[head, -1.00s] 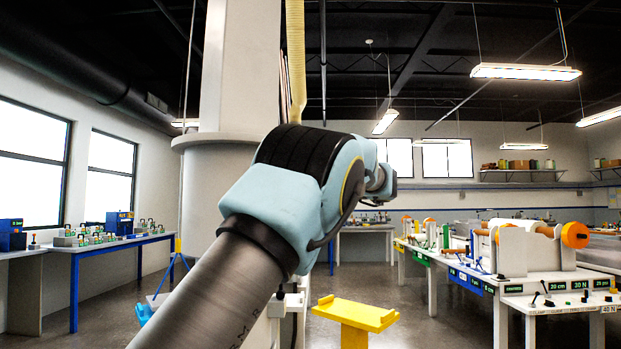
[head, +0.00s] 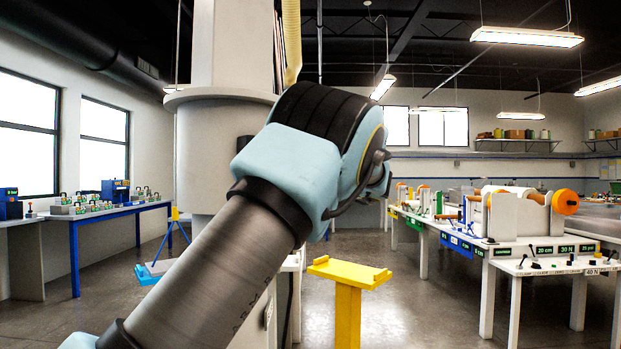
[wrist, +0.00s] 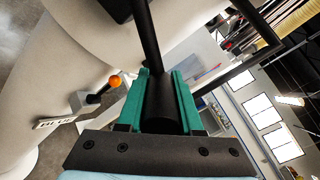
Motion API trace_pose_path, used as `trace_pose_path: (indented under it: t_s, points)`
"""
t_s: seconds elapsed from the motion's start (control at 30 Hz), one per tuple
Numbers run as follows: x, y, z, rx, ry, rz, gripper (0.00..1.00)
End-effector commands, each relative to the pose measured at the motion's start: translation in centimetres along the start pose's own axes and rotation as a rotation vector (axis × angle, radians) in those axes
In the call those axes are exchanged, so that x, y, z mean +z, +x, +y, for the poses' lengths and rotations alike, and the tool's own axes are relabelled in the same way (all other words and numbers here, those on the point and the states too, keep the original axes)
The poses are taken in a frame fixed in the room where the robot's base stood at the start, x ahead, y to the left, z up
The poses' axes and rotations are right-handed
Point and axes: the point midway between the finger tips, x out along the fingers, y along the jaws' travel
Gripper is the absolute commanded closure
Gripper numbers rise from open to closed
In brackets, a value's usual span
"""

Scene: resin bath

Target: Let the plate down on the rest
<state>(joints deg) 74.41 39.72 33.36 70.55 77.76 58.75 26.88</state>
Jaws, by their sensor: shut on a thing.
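The yellow rest (head: 349,273), a flat top with raised ends on a post, stands upright at lower middle in the head view, right of my arm. Nothing lies on its top. My gripper (wrist: 160,88) has green fingers and is shut on a black bar (wrist: 148,35) in the wrist view. The bar runs upward out of the picture. I cannot make out the plate for certain in either view. My gripper is hidden behind my arm in the head view, so its distance from the rest cannot be told.
A large pale round column (head: 220,150) stands behind my arm. A lever with an orange knob (wrist: 115,82) is left of my gripper in the wrist view. A white bench (head: 500,235) with rollers stands at right, a blue-framed table (head: 110,215) at left. Floor shows around the rest.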

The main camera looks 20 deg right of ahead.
Motion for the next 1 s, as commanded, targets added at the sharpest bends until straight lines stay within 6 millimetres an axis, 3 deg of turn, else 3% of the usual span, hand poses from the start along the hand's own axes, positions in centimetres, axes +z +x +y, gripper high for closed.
trace_pose_path:
  t_s: [0.57, 0.6, 0.87, 1.0]
  points:
    - [-0.38, -0.01, 0.75, 0.003, 0.042, 0.001, 1.0]
    - [-0.39, 0.0, 0.77, 0.003, 0.042, 0.001, 0.64]
    - [-0.29, 0.0, 0.65, 0.002, 0.039, 0.001, 0.35]
    - [-0.23, 0.0, 0.6, 0.002, 0.038, 0.0, 0.35]
